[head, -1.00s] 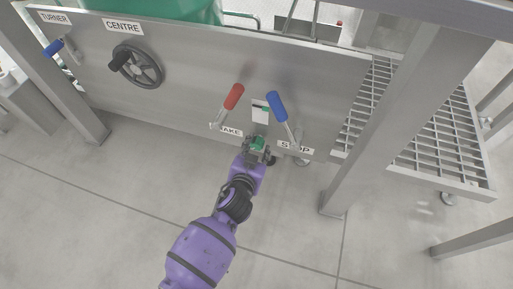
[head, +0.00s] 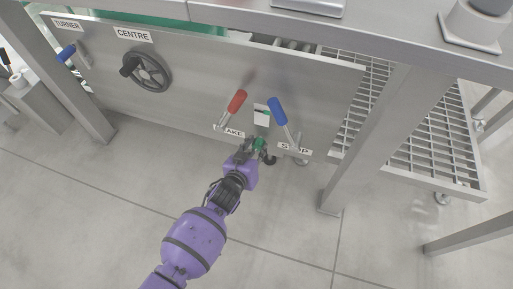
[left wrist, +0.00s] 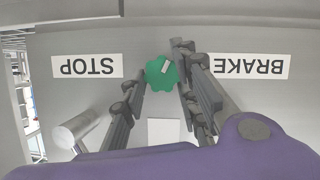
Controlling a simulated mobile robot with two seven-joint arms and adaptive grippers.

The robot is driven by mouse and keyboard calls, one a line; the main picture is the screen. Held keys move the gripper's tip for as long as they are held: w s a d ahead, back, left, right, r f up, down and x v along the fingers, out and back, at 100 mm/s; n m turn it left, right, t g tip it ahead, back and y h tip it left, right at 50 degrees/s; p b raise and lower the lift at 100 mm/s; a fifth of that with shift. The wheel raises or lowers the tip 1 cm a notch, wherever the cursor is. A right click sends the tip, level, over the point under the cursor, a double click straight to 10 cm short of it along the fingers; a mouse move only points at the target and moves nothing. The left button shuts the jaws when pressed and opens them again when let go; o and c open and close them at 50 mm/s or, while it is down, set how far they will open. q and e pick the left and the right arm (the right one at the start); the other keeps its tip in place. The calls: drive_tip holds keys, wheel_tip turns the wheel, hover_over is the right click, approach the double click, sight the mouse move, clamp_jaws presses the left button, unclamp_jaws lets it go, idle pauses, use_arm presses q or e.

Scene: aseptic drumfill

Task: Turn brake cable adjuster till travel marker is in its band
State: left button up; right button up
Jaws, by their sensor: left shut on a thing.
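The green lobed adjuster knob (head: 259,143) sits low on the steel panel, between the BRAKE and STOP labels. My left gripper (head: 256,151) is at the knob, with its arm coming up from below. In the left wrist view the green knob (left wrist: 161,72) is between the fingertips of my left gripper (left wrist: 162,76), which is shut on it. A pale mark shows on the knob's face. A small white plate with a green patch (head: 262,115) is above the knob; its marker is too small to read. My right gripper is out of view.
A red-handled lever (head: 236,102) stands left of the knob and a blue-handled lever (head: 278,110) right of it, both close to the gripper. A black handwheel (head: 147,71) is further left. A steel leg (head: 370,140) stands at the right. The floor below is clear.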

use_arm(q)
drive_tip(key=shift+s+d+f, duration=0.1)
drive_tip(key=shift+s+d, duration=0.15)
drive_tip(key=shift+d, duration=0.05)
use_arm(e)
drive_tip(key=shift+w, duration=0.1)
use_arm(q)
drive_tip(key=o, duration=1)
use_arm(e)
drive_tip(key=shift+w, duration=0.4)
use_arm(q)
drive_tip(key=shift+w, duration=0.1)
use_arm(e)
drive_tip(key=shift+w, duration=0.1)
use_arm(q)
drive_tip(key=shift+a, duration=0.1)
drive_tip(key=v, duration=1.2)
drive_tip(key=shift+a, duration=0.1)
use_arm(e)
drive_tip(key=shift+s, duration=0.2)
